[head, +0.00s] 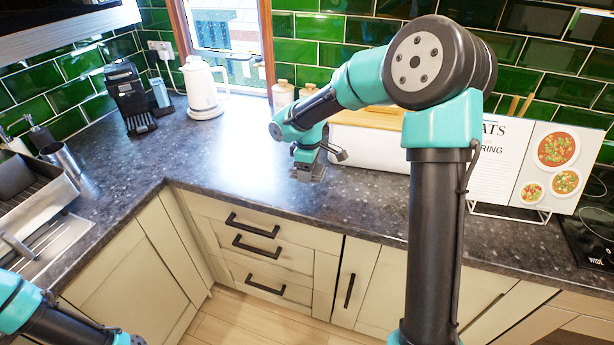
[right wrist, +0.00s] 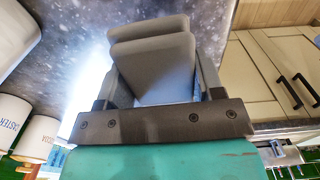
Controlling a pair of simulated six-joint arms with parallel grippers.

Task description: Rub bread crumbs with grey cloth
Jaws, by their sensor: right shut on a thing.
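My right gripper (head: 308,168) is above the dark speckled counter (head: 240,160), in front of the white bread bin. In the right wrist view it is shut on the grey cloth (right wrist: 155,65), a thick folded piece between the two fingers. In the head view the cloth is small and grey under the gripper (head: 308,175); I cannot tell if it touches the counter. Bread crumbs cannot be told apart from the counter's pale specks. My left arm enters at the bottom left corner, its gripper cut off by the frame edge.
The white bread bin (head: 365,142) with a wooden lid stands behind the gripper. A white kettle (head: 202,88), a black coffee machine (head: 130,97) and a recipe stand (head: 525,165) line the wall. A drying rack (head: 35,195) is at the left. The counter left of the gripper is clear.

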